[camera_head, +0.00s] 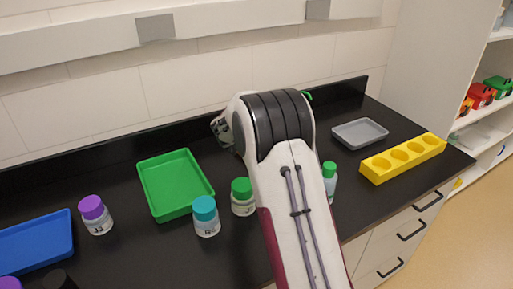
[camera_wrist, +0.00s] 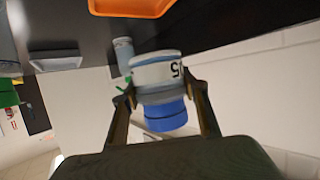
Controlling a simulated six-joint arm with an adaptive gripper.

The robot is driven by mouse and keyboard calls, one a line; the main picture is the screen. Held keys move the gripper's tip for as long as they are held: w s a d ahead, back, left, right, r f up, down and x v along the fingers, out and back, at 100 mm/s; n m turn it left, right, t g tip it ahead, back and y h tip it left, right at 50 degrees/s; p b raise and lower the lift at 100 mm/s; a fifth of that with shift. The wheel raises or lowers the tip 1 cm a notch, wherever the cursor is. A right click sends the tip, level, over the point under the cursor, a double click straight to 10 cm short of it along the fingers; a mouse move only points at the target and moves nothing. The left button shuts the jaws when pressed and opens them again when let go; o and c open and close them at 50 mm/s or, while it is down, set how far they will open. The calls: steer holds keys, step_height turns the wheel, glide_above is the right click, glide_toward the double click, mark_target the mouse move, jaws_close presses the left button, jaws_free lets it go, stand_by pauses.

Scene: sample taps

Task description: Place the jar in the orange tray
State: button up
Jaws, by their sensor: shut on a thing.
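In the wrist view the jar (camera_wrist: 158,76) has a clear body, a white label with dark digits and a blue lid. My gripper (camera_wrist: 163,92) is shut on it, with one finger on each side. The lid points toward the bottom of the picture. The orange tray (camera_wrist: 132,8) shows at the top edge of the wrist view, partly cut off, with a gap between it and the jar. In the head view my arm hides the gripper and the held jar, and I see no orange tray there.
On the black bench stand a green tray (camera_head: 154,203), a blue tray (camera_head: 35,245), a grey tray (camera_head: 360,134) and a yellow holder (camera_head: 403,159). Jars with purple (camera_head: 97,217), teal (camera_head: 206,217) and green (camera_head: 243,199) lids stand nearby. A green-capped bottle (camera_head: 329,180) is right of my arm.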

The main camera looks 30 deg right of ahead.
steer(key=shift+f, duration=3.1)
steer(key=shift+f, duration=0.1)
steer(key=shift+f, duration=1.75)
steer(key=shift+f, duration=0.1)
steer(key=o, duration=1.2)
steer(key=shift+f, duration=0.1)
steer(key=shift+r, duration=0.2)
